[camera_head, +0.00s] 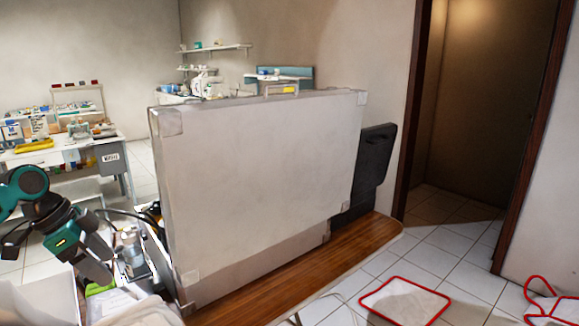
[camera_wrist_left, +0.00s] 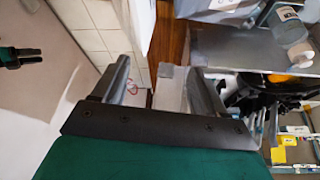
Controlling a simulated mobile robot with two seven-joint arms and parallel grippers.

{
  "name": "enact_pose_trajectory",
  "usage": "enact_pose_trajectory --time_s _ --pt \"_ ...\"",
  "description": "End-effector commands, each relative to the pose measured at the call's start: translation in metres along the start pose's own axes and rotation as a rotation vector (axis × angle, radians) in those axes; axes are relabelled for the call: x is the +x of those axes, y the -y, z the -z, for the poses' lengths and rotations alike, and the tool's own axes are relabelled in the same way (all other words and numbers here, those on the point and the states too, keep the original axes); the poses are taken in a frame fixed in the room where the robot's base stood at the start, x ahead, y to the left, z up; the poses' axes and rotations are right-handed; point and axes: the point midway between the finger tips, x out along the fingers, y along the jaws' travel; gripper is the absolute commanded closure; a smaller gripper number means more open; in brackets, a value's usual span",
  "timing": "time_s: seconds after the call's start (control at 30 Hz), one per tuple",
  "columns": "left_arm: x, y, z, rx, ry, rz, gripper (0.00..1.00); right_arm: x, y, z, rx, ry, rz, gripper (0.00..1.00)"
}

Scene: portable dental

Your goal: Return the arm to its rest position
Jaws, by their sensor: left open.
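My left arm comes in from the left edge of the head view. Its gripper (camera_head: 104,258) hangs near the cluttered surface at the lower left, beside the large pale panel. In the left wrist view the left gripper (camera_wrist_left: 160,82) is open, with its two dark fingers apart and nothing between them. A green and black part at the left edge of the wrist view looks like my right gripper (camera_wrist_left: 30,57); its jaws are too small to judge. The head view does not show the right gripper.
A large pale panel (camera_head: 265,180) stands on a wooden base (camera_head: 300,275). Close to the left gripper are a bottle (camera_head: 133,258) and a metal tray (camera_wrist_left: 235,48). A red-edged white sheet (camera_head: 405,300) lies on the tiles. A doorway opens at right.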

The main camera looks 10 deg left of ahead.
Motion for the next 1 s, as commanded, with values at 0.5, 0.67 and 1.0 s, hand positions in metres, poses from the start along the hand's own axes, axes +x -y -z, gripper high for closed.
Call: enact_pose_trajectory --time_s 0.5,0.67,1.0 --pt "0.127 -0.118 0.153 0.141 -0.326 -0.367 0.28 0.000 0.000 0.001 -0.001 -0.002 0.001 0.43" --pt "0.144 -0.160 0.197 0.179 -0.415 -0.467 0.28 0.001 0.001 0.001 0.001 -0.003 0.001 0.43" --pt "0.240 -0.151 0.104 -0.099 -0.264 -0.141 0.28 0.001 0.001 0.002 0.004 -0.004 0.001 0.43"
